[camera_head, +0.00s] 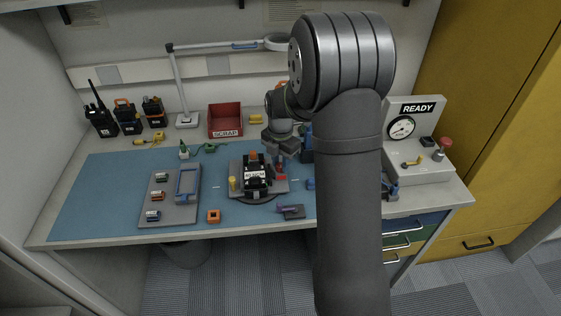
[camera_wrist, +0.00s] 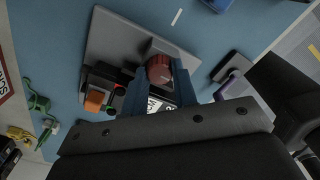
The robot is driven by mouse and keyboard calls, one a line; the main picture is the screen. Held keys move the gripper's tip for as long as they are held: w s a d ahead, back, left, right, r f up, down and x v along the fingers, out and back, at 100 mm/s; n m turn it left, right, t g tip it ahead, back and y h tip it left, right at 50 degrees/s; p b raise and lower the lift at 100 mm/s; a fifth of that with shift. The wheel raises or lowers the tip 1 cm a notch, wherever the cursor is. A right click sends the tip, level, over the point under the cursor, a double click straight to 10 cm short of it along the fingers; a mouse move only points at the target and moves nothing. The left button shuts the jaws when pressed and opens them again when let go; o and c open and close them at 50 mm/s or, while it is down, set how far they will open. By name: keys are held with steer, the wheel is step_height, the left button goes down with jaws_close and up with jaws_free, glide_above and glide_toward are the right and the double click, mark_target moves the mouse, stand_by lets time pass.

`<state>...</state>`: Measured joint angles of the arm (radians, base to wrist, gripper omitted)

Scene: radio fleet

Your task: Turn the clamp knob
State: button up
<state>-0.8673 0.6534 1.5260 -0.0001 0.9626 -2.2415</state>
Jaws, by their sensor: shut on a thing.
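The clamp knob (camera_wrist: 159,68) is round and dark red, on a grey block at the edge of the grey fixture plate (camera_wrist: 112,38) in the wrist view. My gripper (camera_wrist: 160,75) has its two blue fingers on either side of the knob and is shut on it. A black radio (camera_head: 256,172) with a white label sits in the fixture in the head view. In the wrist view it is partly hidden behind the fingers and gripper body. In the head view my gripper (camera_head: 280,160) is at the fixture's right side, and the knob is hard to make out.
A parts tray (camera_head: 182,212) lies left of the fixture, with an orange block (camera_head: 213,216) in front. A purple-handled tool (camera_head: 290,211) lies at the front edge. A red scrap bin (camera_head: 225,119) stands behind. A test box (camera_head: 417,165) marked READY stands right.

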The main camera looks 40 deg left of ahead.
steer(key=m, duration=1.1)
steer(key=shift+m, duration=0.3)
steer(key=m, duration=0.3)
steer(key=shift+m, duration=0.3)
steer(key=m, duration=1)
steer(key=shift+m, duration=2.3)
